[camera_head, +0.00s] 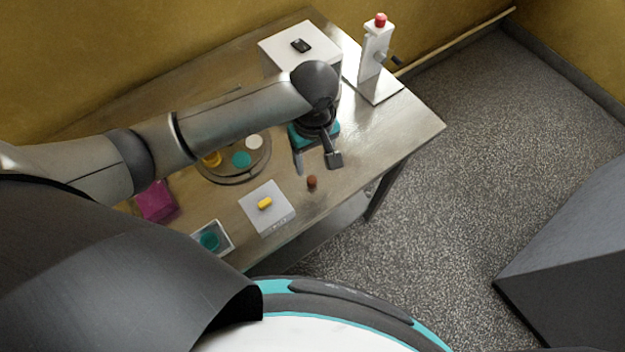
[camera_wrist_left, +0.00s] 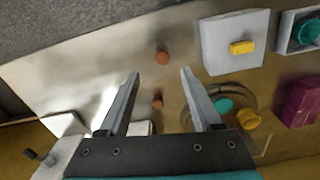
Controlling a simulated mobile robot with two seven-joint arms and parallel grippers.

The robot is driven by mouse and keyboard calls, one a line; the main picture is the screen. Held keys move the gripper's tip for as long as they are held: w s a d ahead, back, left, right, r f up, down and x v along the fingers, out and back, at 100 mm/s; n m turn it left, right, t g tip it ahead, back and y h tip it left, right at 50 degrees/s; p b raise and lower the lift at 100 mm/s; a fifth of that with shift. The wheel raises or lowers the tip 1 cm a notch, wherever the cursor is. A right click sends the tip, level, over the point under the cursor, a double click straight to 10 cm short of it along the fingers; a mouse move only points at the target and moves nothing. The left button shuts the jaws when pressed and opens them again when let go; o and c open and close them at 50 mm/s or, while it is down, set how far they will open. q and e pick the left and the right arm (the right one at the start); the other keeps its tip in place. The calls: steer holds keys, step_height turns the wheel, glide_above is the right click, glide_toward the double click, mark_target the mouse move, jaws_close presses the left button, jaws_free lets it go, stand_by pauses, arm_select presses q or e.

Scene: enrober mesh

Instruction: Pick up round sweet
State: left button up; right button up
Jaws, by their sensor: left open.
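A small brown round sweet (camera_head: 311,182) sits on the metal table near its front edge, just in front of my left gripper. It also shows in the left wrist view (camera_wrist_left: 162,57), beyond the fingertips. A second small brown piece (camera_wrist_left: 157,102) shows between the fingers in that view; in the head view my gripper seems to hide it. My left gripper (camera_head: 316,164) is open and empty, fingers pointing down over the table; its two fingers also show in the wrist view (camera_wrist_left: 159,74). I cannot tell its exact height. My right gripper is not in view.
A white block (camera_head: 280,221) bears a yellow bar. Left of it are a tray (camera_head: 226,247) with a teal piece, a magenta box (camera_head: 155,202) and a round plate (camera_head: 240,179) with coloured discs. A white box (camera_head: 285,48) and a cranked stand (camera_head: 372,58) stand behind.

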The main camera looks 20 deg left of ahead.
mark_target(311, 178)
arm_select(q)
step_height(311, 178, down, 3)
steer(key=shift+f, duration=0.1)
steer(key=shift+a+f+b, duration=0.15)
steer(key=shift+f+b, duration=0.15)
steer(key=shift+f, duration=1.05)
steer(key=shift+a+f+b, duration=0.1)
steer(key=shift+f+b, duration=0.2)
steer(key=shift+f, duration=1)
steer(key=shift+c, duration=0.4)
jaws_close()
steer(key=shift+r, duration=0.1)
